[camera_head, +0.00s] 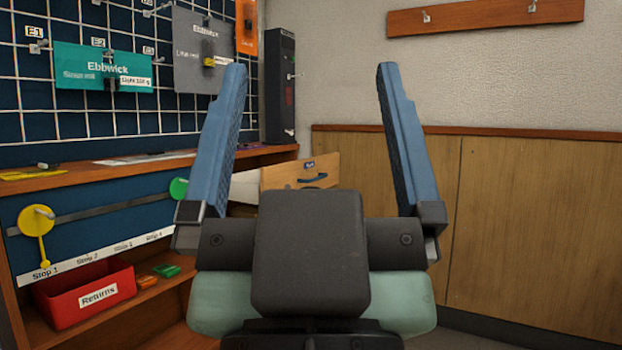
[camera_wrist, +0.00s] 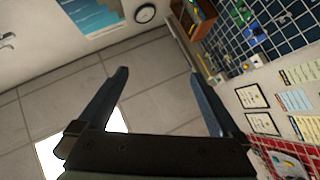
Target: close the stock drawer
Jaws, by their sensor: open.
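The stock drawer (camera_head: 297,173) is a light wooden front with a dark handle (camera_head: 312,181) and a small dark label. In the head view it stands out from the bench, with its pale side showing to the left. My gripper (camera_head: 312,85) is large in front of the camera, with two blue fingers pointing up, wide apart and empty. The drawer's lower part is hidden behind my gripper. In the wrist view my gripper (camera_wrist: 158,85) is also open with nothing between the fingers. The drawer cannot be made out there.
The bench (camera_head: 140,169) runs along the left under a blue grid board (camera_head: 60,110). A red Returns bin (camera_head: 85,298) sits on its lower shelf. A dark upright box (camera_head: 279,85) stands at the bench's far end. A wood-panelled wall (camera_head: 530,220) closes the right side.

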